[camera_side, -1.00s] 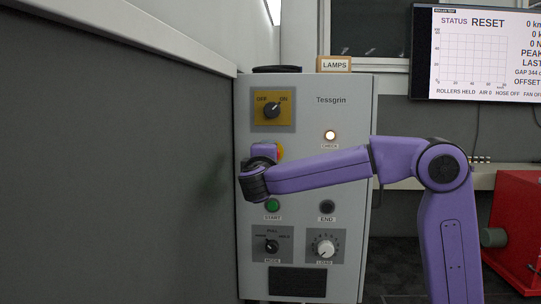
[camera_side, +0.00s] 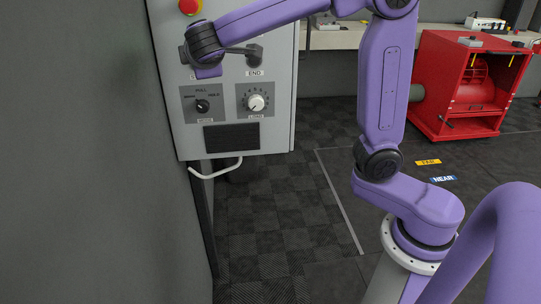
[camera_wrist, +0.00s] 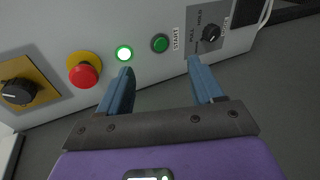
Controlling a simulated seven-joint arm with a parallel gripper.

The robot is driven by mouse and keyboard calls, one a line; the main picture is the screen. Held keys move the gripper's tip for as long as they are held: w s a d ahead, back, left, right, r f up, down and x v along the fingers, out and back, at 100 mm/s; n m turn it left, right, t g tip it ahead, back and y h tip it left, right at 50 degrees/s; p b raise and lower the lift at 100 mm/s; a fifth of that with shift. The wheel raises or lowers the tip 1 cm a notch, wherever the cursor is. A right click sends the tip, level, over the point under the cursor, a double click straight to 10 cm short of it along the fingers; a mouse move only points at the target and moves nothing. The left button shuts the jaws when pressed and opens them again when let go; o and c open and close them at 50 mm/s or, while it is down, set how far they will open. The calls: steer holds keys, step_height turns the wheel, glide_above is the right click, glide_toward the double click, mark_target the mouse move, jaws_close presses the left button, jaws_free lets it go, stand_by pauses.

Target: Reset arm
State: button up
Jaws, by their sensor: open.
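My gripper (camera_wrist: 162,78) is open and empty in the wrist view, its two blue fingers apart. In the wrist view the green START button (camera_wrist: 159,43) shows beyond the fingers, beside a lit green lamp (camera_wrist: 124,53) and the red emergency button (camera_wrist: 85,75). No contact with the cabinet can be made out.
The MODE knob (camera_side: 202,106) and LOAD knob (camera_side: 256,102) sit below my gripper. A black selector knob (camera_wrist: 18,92) is on a yellow plate. A grey wall (camera_side: 90,150) closes the left. A red roller machine (camera_side: 465,85) stands at right. The dark floor between is clear.

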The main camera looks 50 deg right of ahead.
steer(key=s+f+g+y, duration=0.3)
steer(key=s+f, duration=0.3)
steer(key=s, duration=0.5)
steer(key=s+d+f+n+g+y, duration=0.1)
steer(key=s+f+g+y, duration=0.2)
steer(key=s+f, duration=0.4)
steer(key=s+d+f+g+y, duration=0.1)
steer(key=s+f+g, duration=0.3)
steer(key=s, duration=1.2)
step_height(320, 180, down, 2)
steer(key=shift+f+n+y, duration=0.15)
steer(key=shift+n+y, duration=0.25)
steer(key=shift+y, duration=0.5)
